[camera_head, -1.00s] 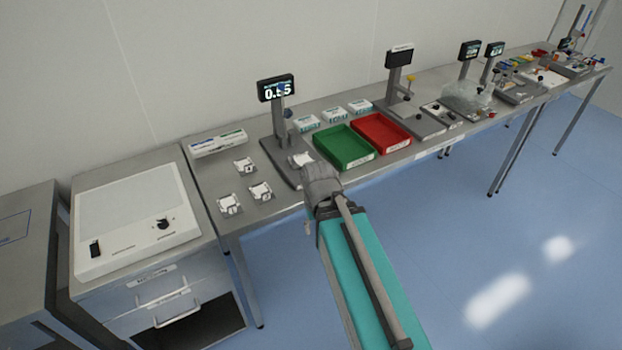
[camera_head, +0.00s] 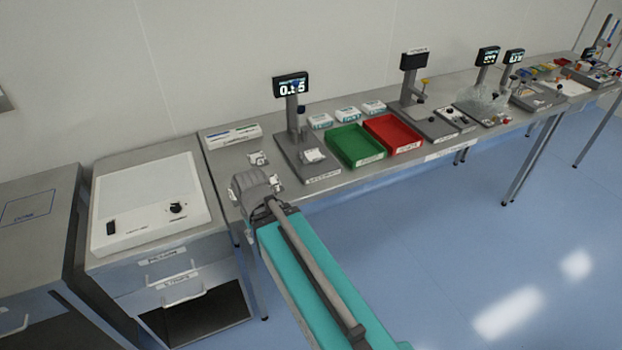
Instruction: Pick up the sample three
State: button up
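My teal arm reaches to the table's left part, and my gripper (camera_head: 250,190) hangs low over the group of small white samples. I see its grey wrist from behind; its fingers are hidden, so its opening does not show. One white sample (camera_head: 257,158) lies just beyond my gripper. Another white sample (camera_head: 276,181) shows partly at its right side. Another white piece (camera_head: 314,155) rests on the base of the gauge stand (camera_head: 302,175). Numbers on the samples are too small to read, so I cannot tell which is sample three.
A display (camera_head: 291,86) on the stand appears to read 0.55. A green tray (camera_head: 352,147) and a red tray (camera_head: 393,135) stand to the right, with small white boxes (camera_head: 347,114) behind. A light box (camera_head: 145,205) is at left. More stands fill the table's far right.

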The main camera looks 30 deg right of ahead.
aim_at(315, 154)
jog(key=u, duration=0.5)
jog(key=k, duration=0.5)
jog(key=z, duration=1.05)
jog(key=i, duration=0.5)
jog(key=z, duration=0.1)
